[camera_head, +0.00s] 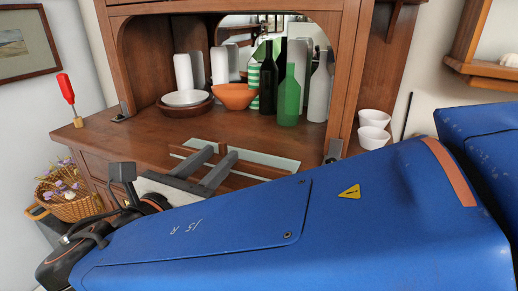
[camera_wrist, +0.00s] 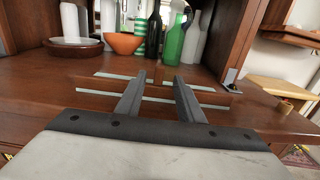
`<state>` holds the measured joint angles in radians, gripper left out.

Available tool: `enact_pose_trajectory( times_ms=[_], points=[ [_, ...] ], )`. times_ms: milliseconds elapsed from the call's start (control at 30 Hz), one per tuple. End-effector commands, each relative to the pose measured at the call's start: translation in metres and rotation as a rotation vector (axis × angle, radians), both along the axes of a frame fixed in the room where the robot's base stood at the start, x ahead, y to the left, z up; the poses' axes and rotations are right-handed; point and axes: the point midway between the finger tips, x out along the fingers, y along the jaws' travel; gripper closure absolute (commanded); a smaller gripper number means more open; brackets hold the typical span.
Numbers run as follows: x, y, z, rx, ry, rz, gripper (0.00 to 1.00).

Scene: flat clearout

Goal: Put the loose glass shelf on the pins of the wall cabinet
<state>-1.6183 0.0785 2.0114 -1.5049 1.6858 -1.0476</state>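Pale, greenish glass-like strips, seemingly the loose glass shelf (camera_head: 268,161), lie low and flat beside narrow brown wooden strips on the wooden counter. They also show in the wrist view (camera_wrist: 210,89). Whether they are one pane is hard to tell. My gripper (camera_head: 221,154) reaches over them from the front. In the wrist view its two grey fingers (camera_wrist: 160,77) are spread apart, with nothing visibly clamped between them. The fingers cover part of the strips; contact is unclear. A wooden wall unit (camera_head: 480,67), possibly the wall cabinet, is cut off at upper right. No pins are discernible.
Bottles, including a green one (camera_head: 288,98), an orange bowl (camera_head: 235,98) and stacked white dishes (camera_head: 184,98) stand in the arched recess behind. A red-handled tool (camera_head: 67,90) stands at the counter's left. White cups (camera_head: 374,128) are at right.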

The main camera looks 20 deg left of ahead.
Motion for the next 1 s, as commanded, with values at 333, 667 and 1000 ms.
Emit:
enact_pose_trajectory(
  times_ms=[333, 667, 1000],
  points=[
    [0.021, -0.002, 0.0, 0.0, 0.0, -0.001, 0.66],
    [0.058, -0.003, 0.004, 0.0, 0.001, -0.003, 0.66],
    [0.07, -0.003, 0.005, 0.0, 0.0, 0.0, 0.66]
  ],
)
